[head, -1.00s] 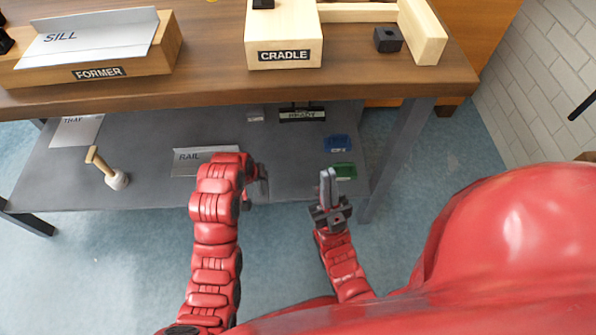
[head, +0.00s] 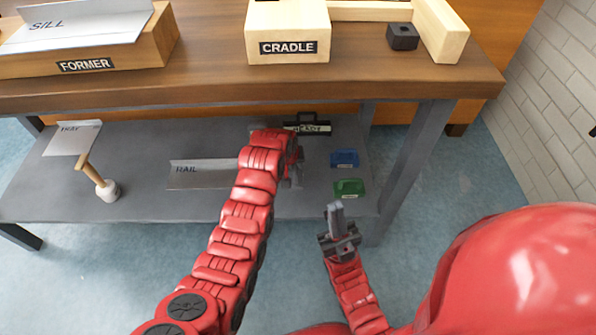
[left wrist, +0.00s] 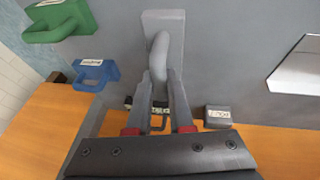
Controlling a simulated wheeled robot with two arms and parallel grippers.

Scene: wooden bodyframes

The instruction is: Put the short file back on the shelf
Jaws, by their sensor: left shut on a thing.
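My left gripper (head: 293,172) is over the lower grey shelf (head: 140,200), partly hidden by my own red arm in the head view.
On the lower shelf are a blue holder (head: 344,158), a green holder (head: 349,188), a black READY case (head: 307,124), a RAIL sheet (head: 200,174), a TRAY sheet (head: 72,138) and a mallet (head: 107,190). The wooden tabletop (head: 210,70) overhangs the shelf; a table leg (head: 413,160) stands right.

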